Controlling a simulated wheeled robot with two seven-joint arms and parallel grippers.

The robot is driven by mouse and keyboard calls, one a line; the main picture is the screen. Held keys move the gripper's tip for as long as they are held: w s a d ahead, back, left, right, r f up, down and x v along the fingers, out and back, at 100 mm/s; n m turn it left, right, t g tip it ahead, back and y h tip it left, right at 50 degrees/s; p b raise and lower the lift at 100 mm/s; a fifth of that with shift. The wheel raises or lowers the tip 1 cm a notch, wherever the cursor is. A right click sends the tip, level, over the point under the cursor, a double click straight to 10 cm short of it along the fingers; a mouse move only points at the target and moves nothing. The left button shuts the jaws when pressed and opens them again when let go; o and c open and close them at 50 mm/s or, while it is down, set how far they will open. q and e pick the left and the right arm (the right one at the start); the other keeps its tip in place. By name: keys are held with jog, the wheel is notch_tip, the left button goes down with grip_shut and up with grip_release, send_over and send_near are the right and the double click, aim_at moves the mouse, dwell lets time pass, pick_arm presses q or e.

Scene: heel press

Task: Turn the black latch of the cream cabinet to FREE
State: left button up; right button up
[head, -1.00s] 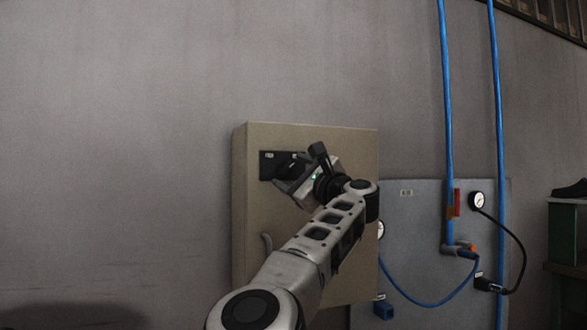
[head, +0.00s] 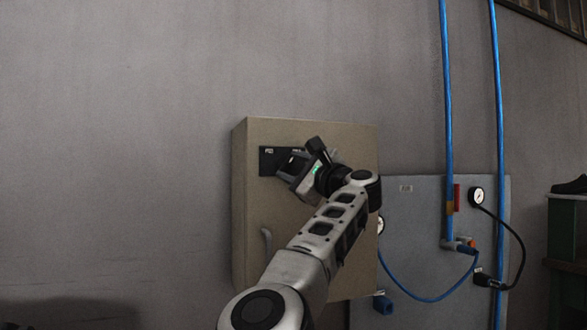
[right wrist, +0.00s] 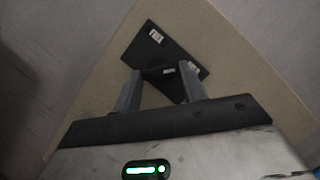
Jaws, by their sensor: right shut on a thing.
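The cream cabinet (head: 350,140) is fixed to the wall with its front facing me. A black latch plate (head: 267,163) with small white labels is at its upper left. In the right wrist view the plate (right wrist: 143,47) appears slanted, and the black latch (right wrist: 158,76) lies between the two fingers. My right gripper (head: 289,170) is shut on the latch in front of the plate. Its fingers also show in the right wrist view (right wrist: 160,88). The gripper hides much of the latch in the head view, and the label words are too small to read. My left gripper is out of view.
A curved handle (head: 266,244) is lower on the cabinet front. To the right is a grey panel (head: 425,215) with a gauge (head: 476,195), a blue hose (head: 425,298) and vertical blue pipes (head: 447,110). The wall left of the cabinet is clear.

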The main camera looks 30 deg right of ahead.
jog(key=n+g, duration=0.1)
jog(key=n, duration=0.3)
jog(key=shift+d+r+n+g+y, duration=0.15)
jog(key=shift+n+g+y, duration=0.25)
jog(key=n+p, duration=0.1)
jog(key=n+g+p, duration=0.1)
jog(key=n, duration=0.1)
jog(key=shift+r+n, duration=0.2)
jog(key=shift+n, duration=0.1)
jog(key=shift+r+n+g+p, duration=0.1)
jog(key=shift+n+g+p, duration=0.25)
jog(key=shift+n+g, duration=0.35)
jog(key=n+g+h+p, duration=0.1)
jog(key=n+p, duration=0.1)
jog(key=n, duration=0.2)
jog(key=shift+r+p, duration=0.15)
jog(key=shift+p, duration=0.2)
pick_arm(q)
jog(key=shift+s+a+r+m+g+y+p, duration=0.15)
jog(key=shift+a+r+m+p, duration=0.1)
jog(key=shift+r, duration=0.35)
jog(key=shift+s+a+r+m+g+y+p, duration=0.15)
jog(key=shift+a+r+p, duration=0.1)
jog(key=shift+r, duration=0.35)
pick_arm(e)
jog(key=shift+a+n+g+h, duration=0.25)
jog(key=shift+n+g+h, duration=0.15)
jog(key=shift+n, duration=0.3)
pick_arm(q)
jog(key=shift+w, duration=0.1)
